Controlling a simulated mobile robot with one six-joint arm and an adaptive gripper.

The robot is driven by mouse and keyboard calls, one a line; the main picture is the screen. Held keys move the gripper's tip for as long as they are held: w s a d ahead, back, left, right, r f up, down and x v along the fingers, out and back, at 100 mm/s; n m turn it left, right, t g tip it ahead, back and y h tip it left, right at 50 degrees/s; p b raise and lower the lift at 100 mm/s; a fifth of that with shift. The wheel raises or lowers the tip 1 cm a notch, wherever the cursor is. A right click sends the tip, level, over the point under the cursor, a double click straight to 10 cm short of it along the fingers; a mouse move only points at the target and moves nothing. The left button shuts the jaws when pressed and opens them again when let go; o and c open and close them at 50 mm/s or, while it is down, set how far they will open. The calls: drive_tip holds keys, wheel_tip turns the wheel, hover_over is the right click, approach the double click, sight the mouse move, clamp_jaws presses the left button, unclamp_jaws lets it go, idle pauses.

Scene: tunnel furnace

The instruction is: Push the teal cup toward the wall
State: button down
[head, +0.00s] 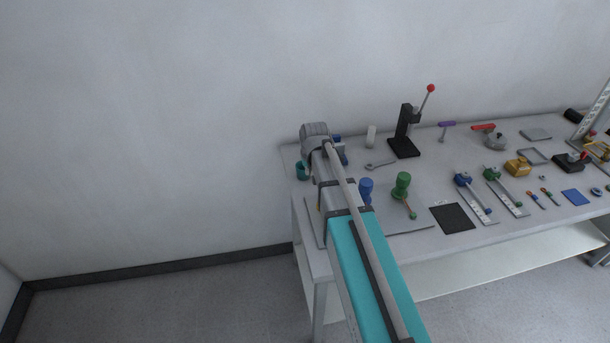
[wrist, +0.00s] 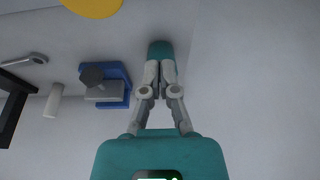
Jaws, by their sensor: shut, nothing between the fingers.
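The teal cup (head: 302,171) stands near the left end of the bench, partly hidden by my arm in the head view. In the wrist view the teal cup (wrist: 160,49) shows just past the fingertips of my gripper (wrist: 160,66). The fingers are shut with nothing between them, and their tips are at the cup's near side. I cannot tell whether they touch it. In the head view my arm hides the fingers. The pale wall (head: 150,120) rises behind the bench.
A blue and grey vise-like tool (wrist: 106,86) lies left of the fingers in the wrist view. A yellow round thing (wrist: 92,6) is at its top edge.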

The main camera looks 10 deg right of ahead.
sight(307, 190)
drive_tip(key=shift+f, duration=0.15)
drive_tip(key=b+x, duration=0.9)
drive_tip(key=x, duration=0.1)
drive_tip(key=shift+d+b, duration=0.1)
drive_tip(key=shift+b, duration=0.25)
drive_tip(key=shift+w+r, duration=0.25)
drive_tip(key=shift+w, duration=1.7)
drive_tip(key=w, duration=1.2)
drive_tip(key=shift+w, duration=0.25)
drive_tip(key=shift+s, duration=0.2)
